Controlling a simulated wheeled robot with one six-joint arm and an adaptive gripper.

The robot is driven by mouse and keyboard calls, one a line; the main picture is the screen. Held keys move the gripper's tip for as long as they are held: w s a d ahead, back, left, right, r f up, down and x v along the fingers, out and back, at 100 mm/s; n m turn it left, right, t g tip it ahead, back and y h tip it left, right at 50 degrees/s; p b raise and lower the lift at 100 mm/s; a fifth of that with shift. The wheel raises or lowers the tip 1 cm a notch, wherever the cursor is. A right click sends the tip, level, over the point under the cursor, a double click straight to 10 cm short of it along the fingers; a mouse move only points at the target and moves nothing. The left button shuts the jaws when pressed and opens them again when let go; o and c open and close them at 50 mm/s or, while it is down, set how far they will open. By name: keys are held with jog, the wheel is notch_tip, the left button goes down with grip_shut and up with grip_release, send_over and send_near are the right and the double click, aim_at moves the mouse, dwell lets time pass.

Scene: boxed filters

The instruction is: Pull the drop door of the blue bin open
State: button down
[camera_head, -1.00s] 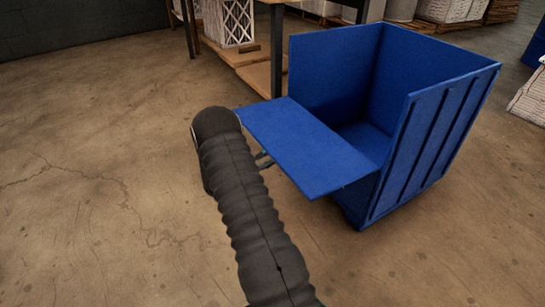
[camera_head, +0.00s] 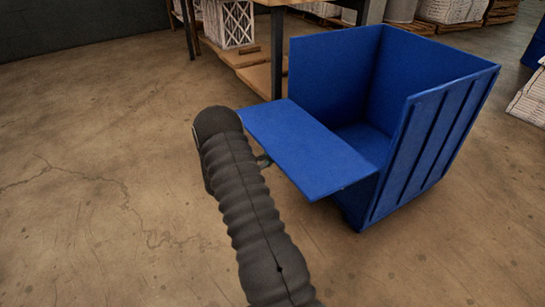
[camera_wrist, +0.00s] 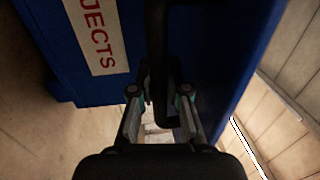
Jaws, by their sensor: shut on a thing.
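The blue bin (camera_head: 430,150) stands on the floor at the right of the head view. Its drop door (camera_head: 305,150) is folded down and out, about level, with the inside of the bin open to view. In the wrist view, my gripper (camera_wrist: 162,95) is shut on the door's black handle (camera_wrist: 166,45). The door's blue face (camera_wrist: 215,50) fills the area beside it. A pale label with red letters "JECTS" (camera_wrist: 97,38) shows on blue at the left. In the head view my arm and the door hide most of my gripper.
A table with a lower wooden shelf (camera_head: 262,78) stands behind the bin, with a white boxed filter (camera_head: 235,22) on it. Pallets of white goods (camera_head: 450,10) are at the back. The concrete floor (camera_head: 90,200) at the left is clear.

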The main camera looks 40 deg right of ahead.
aim_at(272, 147)
jog(key=shift+y, duration=0.4)
notch_tip(272, 147, up, 5)
jog(key=p, duration=0.4)
jog(key=shift+f+p, duration=0.15)
jog(key=shift+p, duration=0.2)
jog(key=shift+f, duration=0.1)
jog(key=c, duration=1.1)
grip_release()
jog(key=shift+c, duration=0.2)
jog(key=shift+a, duration=0.1)
jog(key=w+a, duration=0.2)
jog(key=a, duration=0.9)
jog(key=shift+a+f, duration=0.35)
jog(key=shift+a, duration=0.05)
